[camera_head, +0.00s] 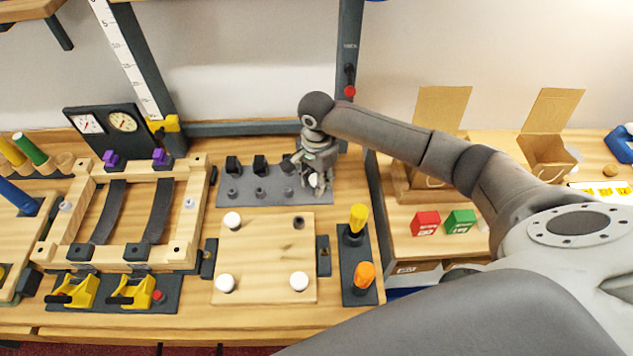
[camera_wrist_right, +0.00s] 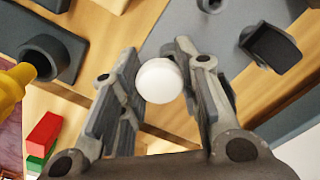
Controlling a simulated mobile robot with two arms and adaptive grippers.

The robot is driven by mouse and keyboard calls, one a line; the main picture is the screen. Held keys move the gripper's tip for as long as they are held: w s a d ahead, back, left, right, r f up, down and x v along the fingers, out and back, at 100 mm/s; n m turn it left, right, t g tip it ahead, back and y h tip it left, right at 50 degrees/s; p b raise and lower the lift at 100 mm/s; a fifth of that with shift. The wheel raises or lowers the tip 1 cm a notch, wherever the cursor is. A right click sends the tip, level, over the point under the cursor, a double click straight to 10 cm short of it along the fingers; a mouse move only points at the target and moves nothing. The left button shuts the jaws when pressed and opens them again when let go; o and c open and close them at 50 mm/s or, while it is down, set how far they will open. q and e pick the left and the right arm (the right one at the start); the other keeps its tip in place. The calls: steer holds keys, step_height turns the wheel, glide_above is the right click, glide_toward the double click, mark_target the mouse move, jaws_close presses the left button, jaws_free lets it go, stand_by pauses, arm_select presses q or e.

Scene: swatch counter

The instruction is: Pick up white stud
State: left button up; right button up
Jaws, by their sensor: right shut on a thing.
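A white stud (camera_wrist_right: 158,80) is between the two fingers of my right gripper (camera_wrist_right: 158,95) in the wrist view, and the fingers are shut on it. In the head view my right gripper (camera_head: 318,182) points down over the right end of a grey plate (camera_head: 270,199); the stud is hard to make out there. Three other white studs stand on a square wooden board (camera_head: 262,254): one at the back left (camera_head: 232,219), one at the front left (camera_head: 225,283), one at the front right (camera_head: 299,281). A dark hole (camera_head: 299,222) shows at the board's back right. My left gripper is not in view.
Black clips (camera_head: 259,165) stand at the grey plate's back edge. A dark holder with yellow (camera_head: 358,218) and orange (camera_head: 364,275) handles is right of the board. A wooden frame (camera_head: 190,213) is to the left. Red (camera_head: 425,223) and green (camera_head: 459,222) boxes lie further right.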

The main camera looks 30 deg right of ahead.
steer(key=s+a+r+b, duration=0.2)
steer(key=s+a+r, duration=0.3)
steer(key=s+r, duration=0.3)
steer(key=s, duration=0.3)
steer(key=shift+s+a, duration=0.15)
steer(key=shift+a, duration=0.05)
steer(key=shift+r, duration=0.1)
